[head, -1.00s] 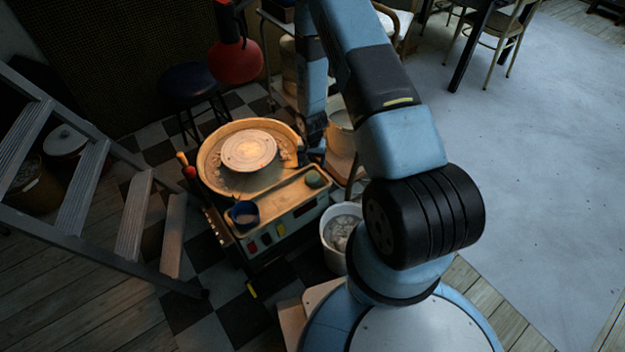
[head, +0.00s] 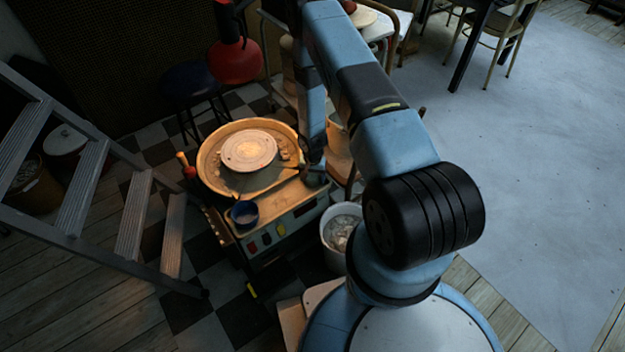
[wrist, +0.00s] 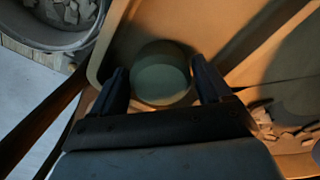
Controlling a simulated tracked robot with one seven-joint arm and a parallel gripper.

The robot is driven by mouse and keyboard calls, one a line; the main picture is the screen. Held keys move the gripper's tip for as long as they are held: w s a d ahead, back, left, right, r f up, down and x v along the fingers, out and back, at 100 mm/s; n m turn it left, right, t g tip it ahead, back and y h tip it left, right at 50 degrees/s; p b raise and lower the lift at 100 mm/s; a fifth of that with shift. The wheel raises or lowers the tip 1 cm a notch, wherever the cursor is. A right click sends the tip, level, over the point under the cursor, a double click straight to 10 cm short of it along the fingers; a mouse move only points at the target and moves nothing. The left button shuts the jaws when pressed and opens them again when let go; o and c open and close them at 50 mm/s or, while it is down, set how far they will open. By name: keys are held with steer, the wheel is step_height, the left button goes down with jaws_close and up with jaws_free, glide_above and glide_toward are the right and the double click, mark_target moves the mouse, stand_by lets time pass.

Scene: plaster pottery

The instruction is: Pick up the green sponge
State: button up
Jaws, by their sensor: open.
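The green sponge (wrist: 161,76) is a rounded, dull green shape in the upper middle of the wrist view. It lies on the tray of the pottery wheel (head: 281,205), at the tray's right end. My gripper (wrist: 160,82) is open, with one dark finger on each side of the sponge in the wrist view. I cannot tell whether the fingers touch it or how far above the tray they are. In the head view my gripper (head: 313,168) is over the sponge's place and largely hides it.
A blue cup (head: 244,214) stands at the tray's left end. The round wheel head (head: 249,150) is just behind the tray. A white bucket (head: 341,228) stands on the floor to the right. A red lamp (head: 236,62) hangs behind. A step ladder (head: 87,190) is at left.

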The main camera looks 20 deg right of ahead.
mark_target(313, 175)
steer(key=shift+c, duration=0.2)
steer(key=c, duration=0.9)
steer(key=shift+o, duration=0.2)
steer(key=shift+r, duration=0.5)
step_height(313, 175, up, 3)
steer(key=shift+f, duration=0.2)
steer(key=s+r, duration=0.9)
steer(key=s, duration=0.5)
steer(key=shift+r, duration=0.2)
